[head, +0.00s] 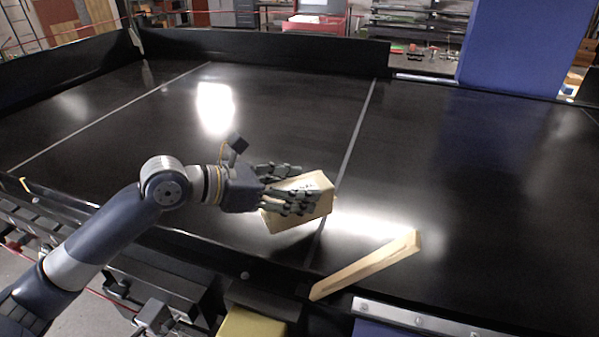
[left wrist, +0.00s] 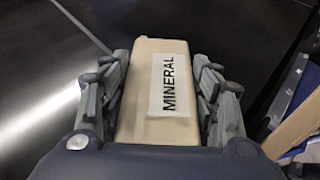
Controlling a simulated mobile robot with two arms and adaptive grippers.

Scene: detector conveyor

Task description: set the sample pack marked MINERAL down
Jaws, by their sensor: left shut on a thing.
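The sample pack (left wrist: 148,60) is a tan block with a white label reading MINERAL, seen close up in the left wrist view. It also shows in the head view (head: 318,204), tilted, at the end of my left arm. My left gripper (head: 290,196) is shut on it, with one finger along each side, as the left wrist view (left wrist: 160,95) shows. The fingers hide part of the pack in the head view. Whether its underside touches the black belt (head: 270,150) cannot be told. My right gripper is in neither view.
A wooden bar (head: 368,264) lies slantwise at the belt's near edge, right of the pack. A blue panel (head: 520,45) stands at the far right. Black side walls (head: 260,48) border the far and left sides.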

